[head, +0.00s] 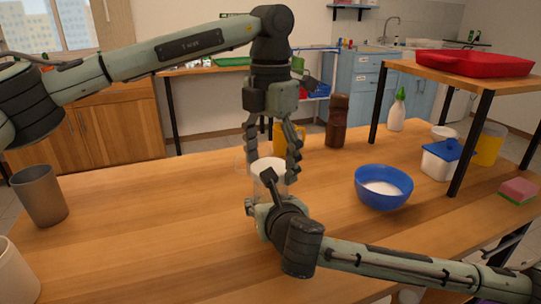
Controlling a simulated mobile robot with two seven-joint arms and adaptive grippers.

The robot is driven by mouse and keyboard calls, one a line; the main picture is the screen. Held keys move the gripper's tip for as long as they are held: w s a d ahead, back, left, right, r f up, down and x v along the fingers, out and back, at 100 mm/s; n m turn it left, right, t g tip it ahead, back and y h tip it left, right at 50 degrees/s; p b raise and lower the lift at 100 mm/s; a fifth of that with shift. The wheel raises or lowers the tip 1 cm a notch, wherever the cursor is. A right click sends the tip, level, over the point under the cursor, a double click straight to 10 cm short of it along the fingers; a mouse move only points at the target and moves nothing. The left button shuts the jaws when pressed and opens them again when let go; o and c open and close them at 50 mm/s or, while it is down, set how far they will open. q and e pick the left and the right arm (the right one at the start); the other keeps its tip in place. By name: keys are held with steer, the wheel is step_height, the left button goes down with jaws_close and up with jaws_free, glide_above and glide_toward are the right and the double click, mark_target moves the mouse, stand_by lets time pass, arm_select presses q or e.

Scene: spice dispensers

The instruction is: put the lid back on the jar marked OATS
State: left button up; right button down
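A pale, whitish jar (268,164) stands on the wooden table near the middle, mostly hidden behind my grippers. No OATS marking can be read on it. My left gripper (272,168) points straight down over the jar, with its two fingers spread apart on either side of the jar's top. I cannot make out a separate lid, or whether the fingers touch the jar. My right gripper (258,192) is low in front of the jar, close to its near side. Its own wrist hides most of its fingers, so its grip on the jar is unclear.
A blue bowl (384,196) and blue-lidded tub (438,164) are to the right, near a raised shelf (470,75). A grey cup (40,195) stands left. The left-middle table is clear.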

arm_select(q)
steer(key=c, duration=1.2)
steer(key=o, duration=1.4)
step_height(320, 180, up, 12)
arm_select(e)
steer(key=c, duration=0.5)
jaws_free()
